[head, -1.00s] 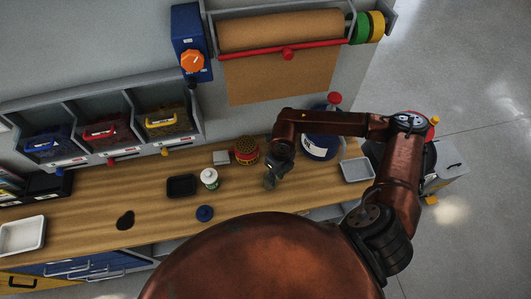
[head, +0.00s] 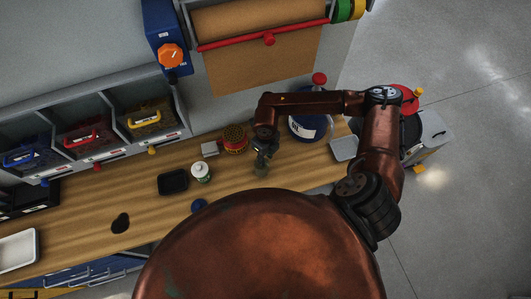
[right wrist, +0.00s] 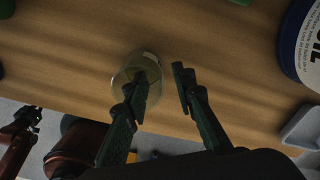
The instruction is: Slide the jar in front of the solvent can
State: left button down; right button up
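A translucent, pale olive jar (right wrist: 128,70) stands on the wooden bench in the right wrist view. In the head view it is a small greenish shape (head: 261,171) just below my right gripper (head: 263,154). That gripper is open in the right wrist view (right wrist: 165,78). One finger overlaps the jar and hides part of it; the other is to its right, apart from it. I cannot tell if the first finger touches. A red can with a perforated yellowish top (head: 235,139), apparently the solvent can, stands up-left of the gripper. My left gripper (right wrist: 32,116) is small and dark in the right wrist view, its fingers unclear.
A blue container with a red cap (head: 307,127) stands behind my right arm. Left of the gripper are a small grey block (head: 210,149), a white bottle (head: 201,172), a black tray (head: 173,181) and a blue lid (head: 199,205). A grey tray (head: 343,148) is right.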

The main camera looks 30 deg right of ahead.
aim_at(262, 167)
notch_tip(262, 167, down, 3)
jog(key=shift+f, duration=0.5)
jog(key=c, duration=0.6)
pick_arm(q)
jog(key=shift+s+r, duration=0.3)
pick_arm(e)
grip_shut()
